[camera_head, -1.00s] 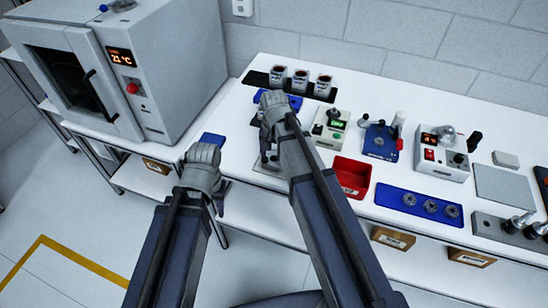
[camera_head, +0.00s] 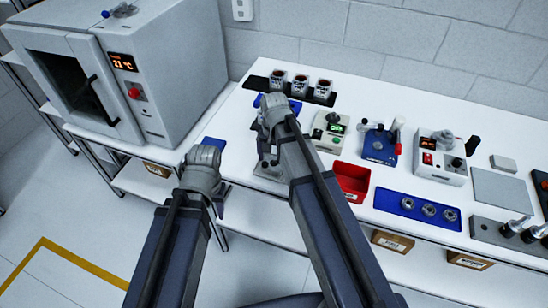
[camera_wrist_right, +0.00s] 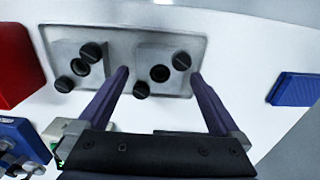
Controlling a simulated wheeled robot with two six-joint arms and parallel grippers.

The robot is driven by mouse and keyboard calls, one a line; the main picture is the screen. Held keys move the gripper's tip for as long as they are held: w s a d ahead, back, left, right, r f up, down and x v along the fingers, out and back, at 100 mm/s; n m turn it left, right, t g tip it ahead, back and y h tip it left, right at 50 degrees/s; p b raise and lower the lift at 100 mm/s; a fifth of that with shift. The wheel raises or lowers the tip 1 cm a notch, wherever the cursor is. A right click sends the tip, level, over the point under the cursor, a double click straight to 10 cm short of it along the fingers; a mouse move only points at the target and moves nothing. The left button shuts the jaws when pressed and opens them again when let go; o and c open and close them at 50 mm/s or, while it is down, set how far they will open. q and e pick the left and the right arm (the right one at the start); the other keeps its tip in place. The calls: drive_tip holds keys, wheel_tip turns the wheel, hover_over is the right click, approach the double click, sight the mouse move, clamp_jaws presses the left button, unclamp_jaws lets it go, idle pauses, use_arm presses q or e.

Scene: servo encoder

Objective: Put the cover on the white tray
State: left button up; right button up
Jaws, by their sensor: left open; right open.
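I cannot pick out a cover or a white tray for certain in these views. My right gripper (camera_wrist_right: 158,74) is open and empty, its purple fingers spread over a grey metal plate (camera_wrist_right: 118,42) carrying two square blocks with dark holes and black knobs. One fingertip shows on either side of the right block (camera_wrist_right: 165,66); I cannot tell if they touch it. In the head view the right hand hangs over this fixture (camera_head: 268,172) and hides most of it. My left gripper (camera_head: 220,195) is open, by the table's left front edge, largely hidden by its own wrist.
White cups (camera_head: 300,85) stand in a black holder at the back. A red bin (camera_head: 351,182), a blue tray with three rings (camera_head: 418,208) and several instruments fill the right. A grey oven (camera_head: 165,75) stands left. A blue pad (camera_wrist_right: 296,89) lies beside the fixture.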

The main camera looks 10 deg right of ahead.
wheel_tip(320, 180, up, 11)
drive_tip(key=p, duration=1)
drive_tip(key=s+a+n+h, duration=0.1)
drive_tip(key=s+a+n, duration=0.8)
drive_tip(key=s, duration=0.5)
drive_tip(key=shift+s+a+n, duration=0.4)
drive_tip(key=shift+n, duration=0.4)
